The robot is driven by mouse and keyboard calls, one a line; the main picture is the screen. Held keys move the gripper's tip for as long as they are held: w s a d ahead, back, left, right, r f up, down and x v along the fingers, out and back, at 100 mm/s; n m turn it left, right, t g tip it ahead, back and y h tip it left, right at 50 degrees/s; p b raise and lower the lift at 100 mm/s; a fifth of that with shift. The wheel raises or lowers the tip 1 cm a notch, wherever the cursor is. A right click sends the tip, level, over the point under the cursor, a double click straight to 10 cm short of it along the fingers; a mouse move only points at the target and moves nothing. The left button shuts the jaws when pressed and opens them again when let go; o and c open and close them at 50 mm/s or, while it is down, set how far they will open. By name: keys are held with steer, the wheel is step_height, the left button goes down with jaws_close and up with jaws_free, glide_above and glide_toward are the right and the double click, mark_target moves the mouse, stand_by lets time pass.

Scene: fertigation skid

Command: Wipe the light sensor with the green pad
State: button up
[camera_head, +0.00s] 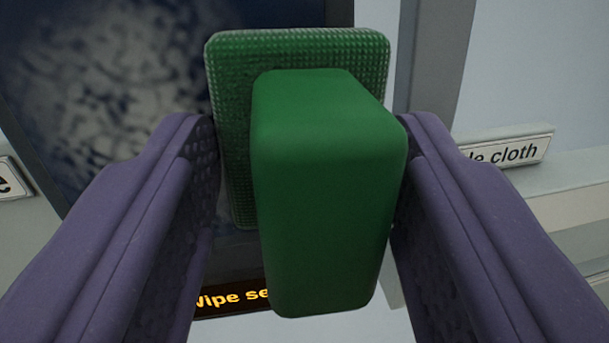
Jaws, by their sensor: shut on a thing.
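The green pad (228,130) is a flat textured plate with a smooth green block handle (325,190). My gripper (308,165) has two purple fingers shut on the handle, one on each side. The pad faces away from me, toward a dark glossy panel (110,90) with pale cloudy smudges, which looks like the light sensor's face. The pad covers the right part of that panel. I cannot tell whether the pad touches it. Amber text starting "Wipe se" (230,298) shows on a dark strip below, partly hidden by the handle.
A label reading "le cloth" (508,152), its start hidden by my right finger, stands on a pale ledge (575,200) at right. Another label (14,180) is cut off at the left edge. A grey upright post (432,60) stands right of the panel.

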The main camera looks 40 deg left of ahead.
steer(key=shift+s+a+b, duration=1.3)
steer(key=shift+s+b, duration=0.2)
steer(key=shift+s, duration=0.05)
steer(key=shift+s+a+b, duration=1.3)
steer(key=shift+s+b, duration=0.2)
steer(key=shift+r+p, duration=0.5)
steer(key=shift+r, duration=0.25)
steer(key=shift+w+d+p, duration=1.2)
steer(key=shift+w+d, duration=0.15)
steer(key=shift+w, duration=0.25)
steer(key=shift+w+d+p, duration=1.2)
steer(key=shift+w+d, duration=0.15)
steer(key=shift+w, duration=0.25)
steer(key=shift+f, duration=0.1)
steer(key=shift+s+a+b, duration=0.1)
steer(key=shift+b, duration=0.2)
steer(key=shift+s+a, duration=0.15)
steer(key=shift+s, duration=0.05)
steer(key=shift+s+a+b, duration=1.25)
steer(key=shift+s+b, duration=0.25)
steer(key=shift+b, duration=0.05)
steer(key=shift+s+a+b, duration=1.25)
steer(key=shift+s+b, duration=0.2)
steer(key=shift+b, duration=0.1)
